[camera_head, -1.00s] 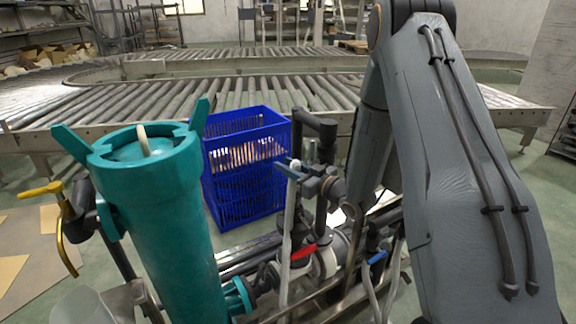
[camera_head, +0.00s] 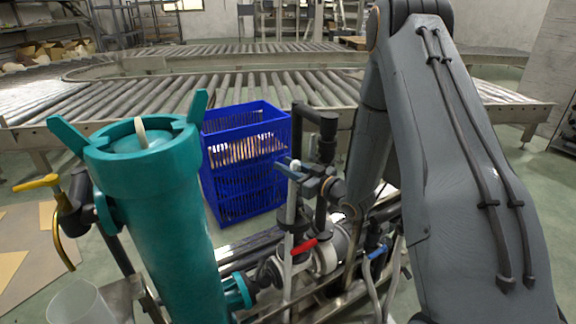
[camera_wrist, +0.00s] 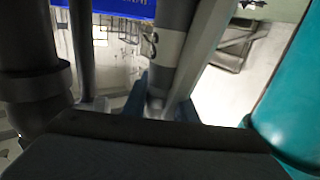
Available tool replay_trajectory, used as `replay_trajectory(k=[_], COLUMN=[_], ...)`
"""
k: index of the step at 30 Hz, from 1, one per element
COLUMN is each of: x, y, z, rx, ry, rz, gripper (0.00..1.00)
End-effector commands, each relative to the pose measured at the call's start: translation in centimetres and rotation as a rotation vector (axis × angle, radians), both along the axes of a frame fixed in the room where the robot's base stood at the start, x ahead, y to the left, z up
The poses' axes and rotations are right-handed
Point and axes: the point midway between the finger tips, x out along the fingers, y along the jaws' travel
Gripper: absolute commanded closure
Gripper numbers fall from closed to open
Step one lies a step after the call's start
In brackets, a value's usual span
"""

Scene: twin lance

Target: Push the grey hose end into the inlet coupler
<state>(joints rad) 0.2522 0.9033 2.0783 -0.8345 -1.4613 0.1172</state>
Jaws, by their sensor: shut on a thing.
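My gripper (camera_head: 304,178) is shut on the grey hose (camera_head: 290,210), left of my arm. A pale tip shows just above the jaws in the head view, and the hose hangs down below them. In the wrist view the grey hose (camera_wrist: 171,30) with a pale marked band runs between the blue-grey fingers of my gripper (camera_wrist: 163,103). I cannot pick out the inlet coupler with certainty among the dark fittings of the pump skid, nor see whether the hose end touches it.
A tall teal filter housing (camera_head: 160,210) stands at left, and a dark elbow pipe (camera_head: 325,130) just behind my gripper. A red-handled valve (camera_head: 303,246) sits below. A blue crate (camera_head: 240,190) and a roller conveyor (camera_head: 200,90) are behind.

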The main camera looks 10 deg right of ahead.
Motion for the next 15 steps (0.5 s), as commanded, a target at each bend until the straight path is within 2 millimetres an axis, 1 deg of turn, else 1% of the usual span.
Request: replay_trajectory(k=[14,15], x=[0.03,0.03], y=[-0.02,-0.02], z=[-1.08,-1.11], rx=[0.001,0.001], ry=[-0.001,-0.001], rz=[0.0,0.0], gripper=[1.0,0.73])
